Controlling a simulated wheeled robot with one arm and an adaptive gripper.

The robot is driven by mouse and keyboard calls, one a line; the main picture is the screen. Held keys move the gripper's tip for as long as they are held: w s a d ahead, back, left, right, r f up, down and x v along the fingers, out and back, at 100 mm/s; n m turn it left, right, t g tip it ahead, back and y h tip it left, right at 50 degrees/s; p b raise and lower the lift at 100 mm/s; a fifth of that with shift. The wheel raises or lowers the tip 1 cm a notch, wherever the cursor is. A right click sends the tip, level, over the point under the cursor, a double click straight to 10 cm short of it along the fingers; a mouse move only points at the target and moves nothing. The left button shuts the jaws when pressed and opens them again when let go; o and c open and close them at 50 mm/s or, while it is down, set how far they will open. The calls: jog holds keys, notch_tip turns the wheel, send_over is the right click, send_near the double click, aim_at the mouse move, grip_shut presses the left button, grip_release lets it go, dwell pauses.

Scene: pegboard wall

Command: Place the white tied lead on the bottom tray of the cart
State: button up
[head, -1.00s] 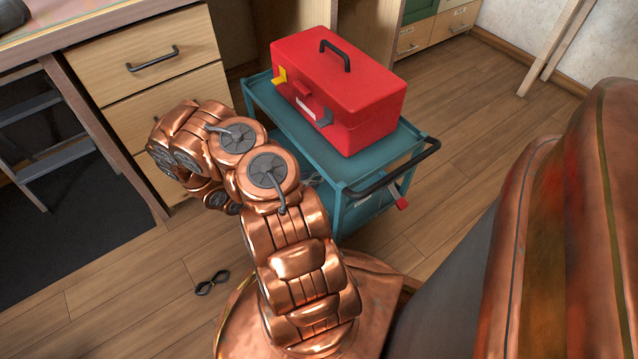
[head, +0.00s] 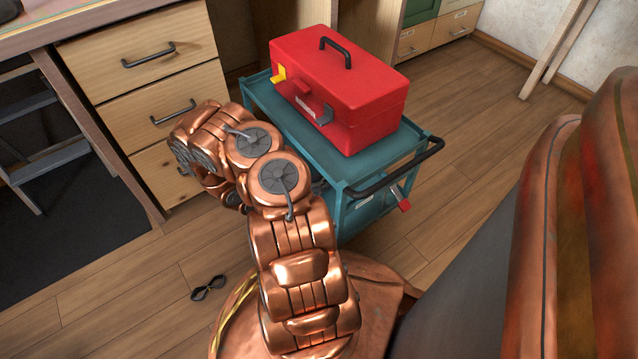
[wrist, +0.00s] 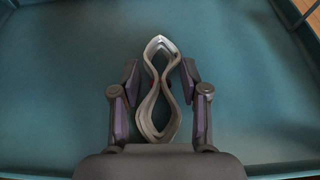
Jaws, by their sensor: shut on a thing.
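The white tied lead (wrist: 158,92) is a pale looped bundle, narrow at its waist, between the fingers of my gripper (wrist: 160,82) in the wrist view. My gripper is shut on it. Below and around it is a flat teal tray surface (wrist: 245,105) with raised edges. I cannot tell whether the lead touches that surface. The teal cart (head: 385,160) shows in the head view beside my arm. My arm hides the gripper, the lead and most of the cart's lower level there.
A red toolbox (head: 345,90) stands on the cart's top. A black handle (head: 400,170) sticks out at its right end. A dark tied lead (head: 209,288) lies on the floor. Wooden drawers (head: 150,75) stand at left. The floor right of the cart is clear.

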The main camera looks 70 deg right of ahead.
jog(key=shift+f, duration=0.1)
jog(key=o, duration=1.2)
jog(key=shift+c, duration=0.2)
jog(key=shift+r, duration=0.2)
jog(key=p+v, duration=0.4)
jog(key=v, duration=0.8)
